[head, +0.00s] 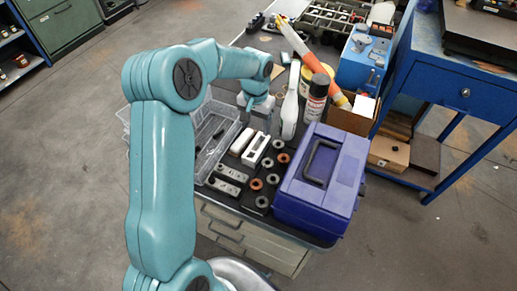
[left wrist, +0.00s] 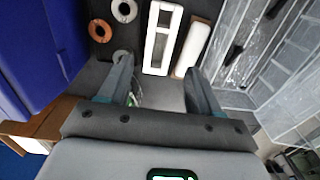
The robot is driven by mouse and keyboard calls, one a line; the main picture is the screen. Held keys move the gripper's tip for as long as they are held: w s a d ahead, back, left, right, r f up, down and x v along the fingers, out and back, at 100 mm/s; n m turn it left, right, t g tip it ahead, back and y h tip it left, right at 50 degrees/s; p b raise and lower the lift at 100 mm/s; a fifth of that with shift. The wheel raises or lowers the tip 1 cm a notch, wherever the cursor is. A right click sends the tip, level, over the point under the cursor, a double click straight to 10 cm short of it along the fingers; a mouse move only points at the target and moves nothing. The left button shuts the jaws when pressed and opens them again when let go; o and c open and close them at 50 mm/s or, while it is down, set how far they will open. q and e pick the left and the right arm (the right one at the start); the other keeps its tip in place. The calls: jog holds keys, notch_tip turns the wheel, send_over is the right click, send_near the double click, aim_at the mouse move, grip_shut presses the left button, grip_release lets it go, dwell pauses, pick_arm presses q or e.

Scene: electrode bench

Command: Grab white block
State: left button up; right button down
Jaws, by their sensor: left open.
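Two white blocks lie side by side on the dark bench top. One is a white block with long slots (head: 258,150); it also shows in the left wrist view (left wrist: 162,38). The other is a plain, rounded white block (head: 242,141), beside it in the left wrist view (left wrist: 192,48). My left gripper (head: 257,118) is above the bench, just behind the blocks in the head view. In the left wrist view its two fingers (left wrist: 158,75) are apart with nothing between them, and the blocks lie beyond the tips. My right gripper is not in view.
A purple toolbox (head: 325,180) stands right of several ring washers (head: 257,184). A clear tray (head: 215,128) lies left of the blocks. A white bottle (head: 290,112) and a dark spray can (head: 315,98) stand close by. Metal slotted pieces (head: 231,174) lie in front.

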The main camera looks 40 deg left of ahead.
pick_arm(q)
send_near(257, 143)
jog(key=s+d+f, duration=0.1)
jog(key=s+d, duration=0.1)
jog(key=shift+s+f+p, duration=0.2)
jog(key=shift+f+p, duration=0.15)
jog(key=shift+f, duration=0.35)
jog(key=f, duration=0.2)
jog(key=f+p, duration=0.1)
jog(key=shift+w+a+f, duration=0.15)
jog(key=shift+w+f, duration=0.1)
jog(key=shift+f, duration=0.15)
jog(key=shift+a+f, duration=0.1)
jog(key=shift+f, duration=0.3)
jog(key=shift+c, duration=0.9)
jog(key=c, duration=0.9)
